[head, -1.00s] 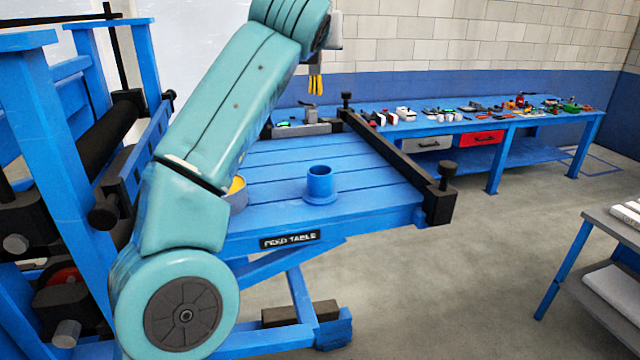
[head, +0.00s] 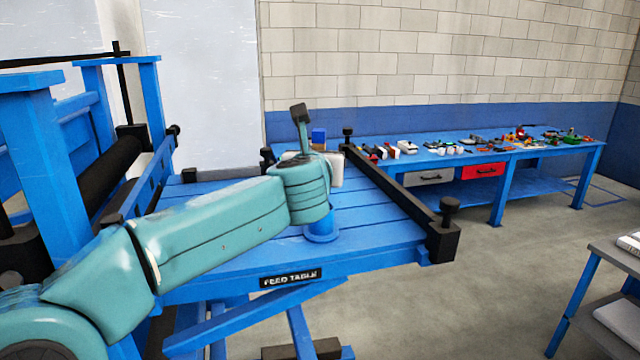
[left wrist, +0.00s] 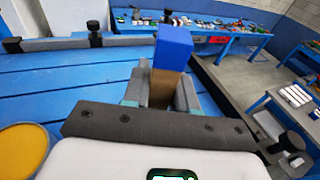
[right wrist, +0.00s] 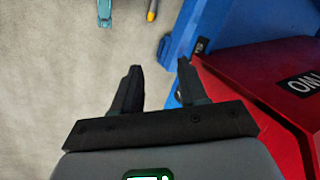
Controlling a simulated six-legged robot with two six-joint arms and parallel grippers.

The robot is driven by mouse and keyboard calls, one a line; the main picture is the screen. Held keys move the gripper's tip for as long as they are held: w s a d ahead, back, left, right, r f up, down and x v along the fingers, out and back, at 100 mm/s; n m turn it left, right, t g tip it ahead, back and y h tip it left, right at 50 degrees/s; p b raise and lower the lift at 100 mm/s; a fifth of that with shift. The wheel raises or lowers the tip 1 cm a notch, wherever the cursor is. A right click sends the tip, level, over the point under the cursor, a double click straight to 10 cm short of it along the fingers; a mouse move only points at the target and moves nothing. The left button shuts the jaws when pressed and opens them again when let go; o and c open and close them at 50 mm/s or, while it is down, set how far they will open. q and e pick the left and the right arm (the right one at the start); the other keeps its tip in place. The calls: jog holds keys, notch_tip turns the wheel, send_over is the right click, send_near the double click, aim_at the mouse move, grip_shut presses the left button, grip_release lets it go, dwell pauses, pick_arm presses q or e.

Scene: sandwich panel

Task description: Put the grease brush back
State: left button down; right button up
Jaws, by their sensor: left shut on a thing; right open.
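My left gripper (left wrist: 161,88) is shut on the grease brush (left wrist: 174,48), whose blue end and brown part show between the fingers. In the head view the brush's blue end (head: 318,135) rises just behind my left wrist; the fingers are hidden there. A blue round cup with a flange (head: 321,232) stands on the feed table (head: 395,237), partly covered by my left wrist. I cannot tell how far the brush is from the cup. A yellow-topped round tin (left wrist: 22,150) lies at the left wrist view's left edge. My right gripper (right wrist: 158,72) is open and empty above the floor.
A dark rail (head: 395,190) with knobs edges the table's right side. Rollers in a blue frame (head: 85,180) stand at left. A long blue bench (head: 520,148) with many small items is behind. A red cabinet (right wrist: 275,90) is close beside my right gripper.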

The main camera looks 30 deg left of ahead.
pick_arm(q)
jog(key=f, duration=0.4)
jog(key=shift+w+d+f, duration=0.15)
jog(key=shift+w+d, duration=0.1)
jog(key=shift+d, duration=0.15)
jog(key=shift+s+a+f, duration=0.1)
jog(key=shift+s+f, duration=0.05)
jog(key=shift+f, duration=0.15)
jog(key=shift+a+f, duration=0.1)
jog(key=shift+a, duration=0.25)
jog(key=shift+d+f, duration=0.15)
jog(key=shift+d, duration=0.15)
jog(key=c, duration=0.9)
grip_release()
jog(key=shift+d, duration=0.1)
jog(key=shift+c, duration=0.2)
jog(key=shift+o, duration=0.3)
jog(key=shift+a, duration=0.35)
jog(key=shift+d+r, duration=0.1)
jog(key=shift+r, duration=0.15)
jog(key=shift+s+d, duration=0.15)
jog(key=shift+d, duration=0.15)
jog(key=b+v, duration=0.1)
jog(key=v, duration=1)
jog(key=shift+s, duration=0.25)
jog(key=shift+w, duration=0.1)
